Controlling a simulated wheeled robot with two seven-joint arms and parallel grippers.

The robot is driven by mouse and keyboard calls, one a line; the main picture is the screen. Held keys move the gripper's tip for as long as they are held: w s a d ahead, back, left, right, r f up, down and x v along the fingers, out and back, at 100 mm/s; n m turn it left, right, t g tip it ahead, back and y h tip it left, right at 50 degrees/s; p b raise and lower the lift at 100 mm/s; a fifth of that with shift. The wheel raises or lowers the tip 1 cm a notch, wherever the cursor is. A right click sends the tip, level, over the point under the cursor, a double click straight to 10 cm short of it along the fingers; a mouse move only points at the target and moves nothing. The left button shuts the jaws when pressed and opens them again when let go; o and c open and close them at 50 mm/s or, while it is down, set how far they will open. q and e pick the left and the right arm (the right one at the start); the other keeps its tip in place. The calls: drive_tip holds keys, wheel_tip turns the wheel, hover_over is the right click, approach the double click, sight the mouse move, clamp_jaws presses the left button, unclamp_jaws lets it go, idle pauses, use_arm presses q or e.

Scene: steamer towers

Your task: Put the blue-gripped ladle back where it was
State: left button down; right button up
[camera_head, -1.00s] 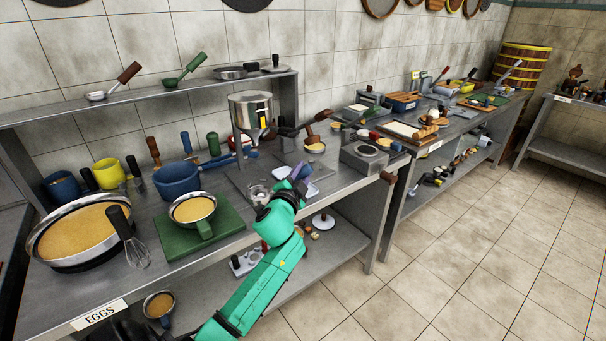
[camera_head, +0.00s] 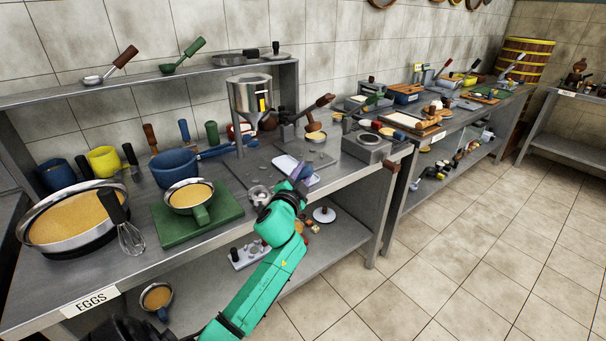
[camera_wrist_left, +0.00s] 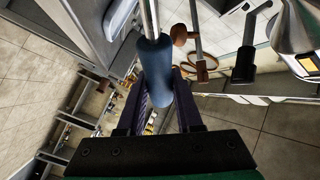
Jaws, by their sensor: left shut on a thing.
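My left gripper (camera_head: 303,174) is over the front part of the steel bench, beside a white tray (camera_head: 291,168). In the left wrist view its purple fingers (camera_wrist_left: 160,100) are shut around the blue handle of the ladle (camera_wrist_left: 153,55). A thin steel shaft runs up from the handle to the top edge of that view. The ladle's bowl is out of the wrist view. In the head view I cannot make out the ladle clearly at the gripper. My right gripper is not in view.
A steel funnel (camera_head: 250,98) on a stand is behind the gripper. A brown-handled ladle (camera_head: 314,134) and a grey box-shaped appliance (camera_head: 366,147) are to its right. A blue pot (camera_head: 174,170), a green board (camera_head: 231,211) and a large pan (camera_head: 75,218) stand to the left.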

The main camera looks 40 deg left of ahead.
use_arm(q)
drive_tip(key=shift+f+b, duration=0.3)
drive_tip(key=shift+f, duration=0.05)
drive_tip(key=c, duration=0.5)
unclamp_jaws()
drive_tip(key=b+v, duration=0.1)
drive_tip(key=v, duration=1.3)
drive_tip(key=shift+s, duration=0.3)
